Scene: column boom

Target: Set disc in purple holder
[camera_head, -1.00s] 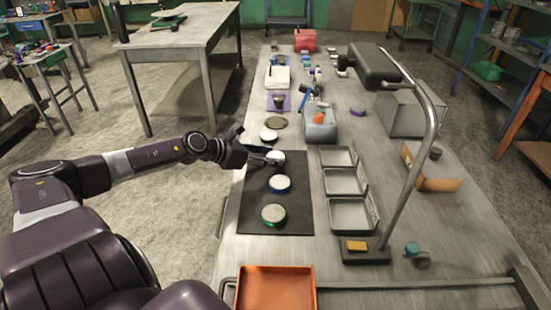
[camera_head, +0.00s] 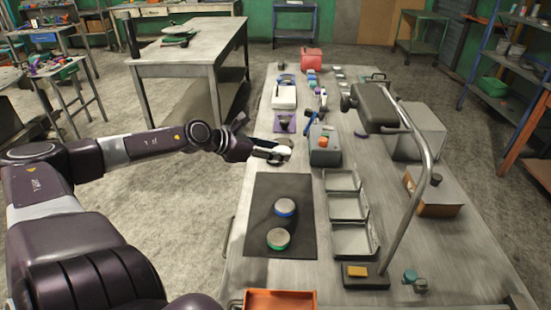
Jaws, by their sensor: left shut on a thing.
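My left gripper (camera_head: 277,153) reaches in from the left above the bench. It is shut on a pale disc, mostly covered by the fingers, beyond the black mat (camera_head: 264,187). The purple holder (camera_head: 292,126) is farther back, a purple base with a dark cup-like piece on it. The gripper is nearer to me than this holder and apart from it. A blue-rimmed disc (camera_head: 285,207) and a green-rimmed disc (camera_head: 278,238) lie on the mat. My right gripper is not in view.
Grey open trays (camera_head: 349,206) stand right of the mat. A grey box with an orange part (camera_head: 324,146) is right of the gripper. A bent-pole lamp (camera_head: 412,170) rises over the bench's right side. An orange tray (camera_head: 280,300) is at the front.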

